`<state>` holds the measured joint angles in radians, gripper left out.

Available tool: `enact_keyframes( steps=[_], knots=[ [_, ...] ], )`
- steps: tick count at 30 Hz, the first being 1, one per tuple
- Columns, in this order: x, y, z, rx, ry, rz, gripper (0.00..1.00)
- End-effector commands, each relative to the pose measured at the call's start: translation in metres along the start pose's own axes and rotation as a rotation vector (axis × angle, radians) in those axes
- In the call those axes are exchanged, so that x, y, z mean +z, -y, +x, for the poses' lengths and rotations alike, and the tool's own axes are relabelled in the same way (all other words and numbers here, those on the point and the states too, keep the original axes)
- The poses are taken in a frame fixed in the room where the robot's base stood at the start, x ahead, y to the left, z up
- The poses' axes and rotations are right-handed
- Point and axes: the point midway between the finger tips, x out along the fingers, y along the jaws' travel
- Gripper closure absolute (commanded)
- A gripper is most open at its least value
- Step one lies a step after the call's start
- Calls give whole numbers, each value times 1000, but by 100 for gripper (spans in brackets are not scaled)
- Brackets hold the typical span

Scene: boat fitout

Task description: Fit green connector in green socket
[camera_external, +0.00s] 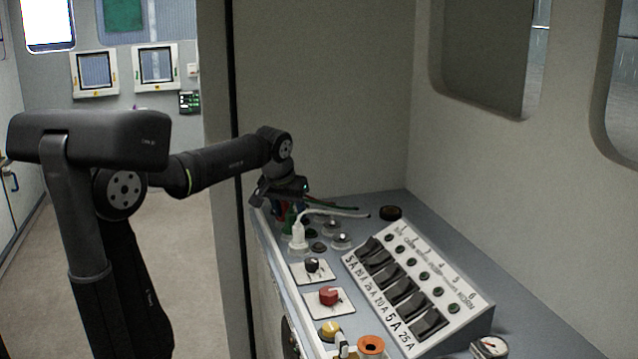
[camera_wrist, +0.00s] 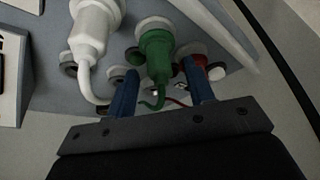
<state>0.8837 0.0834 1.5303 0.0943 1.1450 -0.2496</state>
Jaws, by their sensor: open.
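The green connector (camera_wrist: 157,58) stands in the wrist view between my gripper's two blue fingers, with its far end at a round light-coloured socket (camera_wrist: 153,24). Whether it is fully seated cannot be told. My gripper (camera_wrist: 160,92) is open, with a finger on each side of the connector and visible gaps. In the external view my gripper (camera_external: 280,192) is over the far left end of the console, and the green connector (camera_external: 290,218) shows partly below it. The green socket's own colour is hidden by the connector.
A white connector (camera_wrist: 92,28) with a white cable stands left of the green one; it also shows in the external view (camera_external: 299,236). A red connector (camera_wrist: 197,65) is close behind the right finger. The switch panel (camera_external: 415,285) and red knob (camera_external: 329,296) stand nearer the camera.

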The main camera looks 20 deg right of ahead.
Motion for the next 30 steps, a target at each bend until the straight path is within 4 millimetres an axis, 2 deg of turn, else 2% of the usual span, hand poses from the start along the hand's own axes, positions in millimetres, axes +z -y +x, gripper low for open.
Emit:
enact_keyframes(
  steps=[9,15,22,30],
  knots=[
    [-1,0,-79,2,-7,0,52],
    [0,0,-123,2,-5,1,52],
    [0,0,-150,1,-2,0,52],
    [0,0,-154,0,-1,0,52]
  ],
)
